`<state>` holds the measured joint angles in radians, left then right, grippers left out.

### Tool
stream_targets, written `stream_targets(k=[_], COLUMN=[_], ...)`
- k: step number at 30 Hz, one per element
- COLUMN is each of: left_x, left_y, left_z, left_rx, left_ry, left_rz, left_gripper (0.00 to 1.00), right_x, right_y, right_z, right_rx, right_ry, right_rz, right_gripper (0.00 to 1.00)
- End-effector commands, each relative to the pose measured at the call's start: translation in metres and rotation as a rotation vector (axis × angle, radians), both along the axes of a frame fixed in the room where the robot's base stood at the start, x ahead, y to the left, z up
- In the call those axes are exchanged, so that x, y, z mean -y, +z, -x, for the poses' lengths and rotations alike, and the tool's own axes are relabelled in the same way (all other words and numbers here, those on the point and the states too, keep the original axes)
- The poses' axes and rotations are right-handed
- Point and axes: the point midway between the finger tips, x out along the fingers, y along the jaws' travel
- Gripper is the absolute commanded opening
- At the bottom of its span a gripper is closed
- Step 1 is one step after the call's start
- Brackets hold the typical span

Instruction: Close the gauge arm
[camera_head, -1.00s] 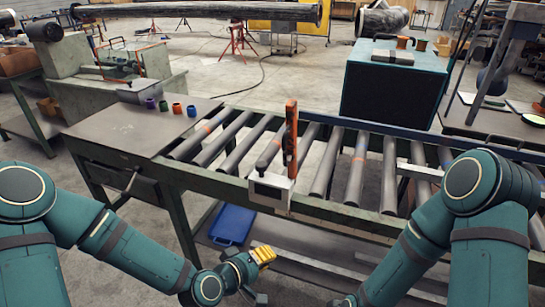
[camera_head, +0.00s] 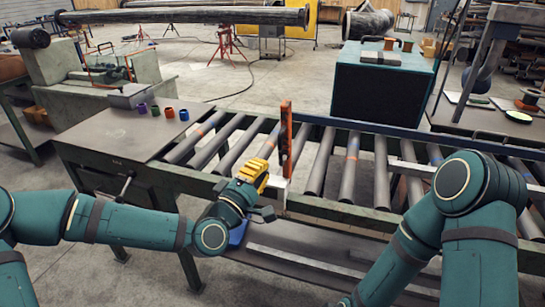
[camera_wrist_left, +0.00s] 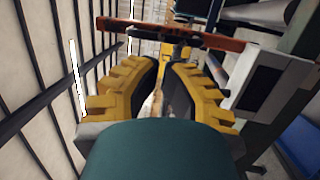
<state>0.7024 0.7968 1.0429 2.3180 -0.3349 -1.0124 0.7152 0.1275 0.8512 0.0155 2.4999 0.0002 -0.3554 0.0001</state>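The gauge arm (camera_head: 285,138) is an orange bar that stands upright on the conveyor's front rail, above a pale gauge box (camera_head: 278,190) mostly hidden behind my gripper. In the left wrist view the orange arm (camera_wrist_left: 215,42) crosses the top, with a dark knob (camera_wrist_left: 180,47) near it and the pale box (camera_wrist_left: 272,82) at the right. My left gripper (camera_head: 255,168), with yellow ribbed fingers, is just in front and left of the arm. Its fingers (camera_wrist_left: 164,66) are apart with a gap between them, and nothing is held. My right gripper is out of view.
The roller conveyor (camera_head: 232,145) runs behind the gauge. A metal table (camera_head: 120,133) with several small coloured cups stands at the left. A large teal box (camera_head: 383,90) sits at the back right. A blue bin (camera_head: 238,232) is below the conveyor.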

Motion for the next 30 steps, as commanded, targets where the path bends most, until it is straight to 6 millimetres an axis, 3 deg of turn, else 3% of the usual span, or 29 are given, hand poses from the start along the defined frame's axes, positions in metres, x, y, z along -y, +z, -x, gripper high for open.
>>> stream_targets(k=[6, 12, 30], left_x=[0.019, 0.027, 0.029], left_y=[0.006, 0.009, 0.013], left_z=[-0.032, -0.048, -0.053], left_rx=[0.000, -0.001, -0.016], left_ry=[0.000, 0.000, 0.001], left_rz=[0.001, 0.000, -0.006], left_gripper=[0.00, 0.00, 0.00], right_x=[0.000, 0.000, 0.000], right_y=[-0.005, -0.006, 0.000], right_z=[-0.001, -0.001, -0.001], right_rx=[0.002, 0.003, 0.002], right_ry=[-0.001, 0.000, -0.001], right_rz=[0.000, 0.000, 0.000], right_gripper=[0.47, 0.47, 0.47])
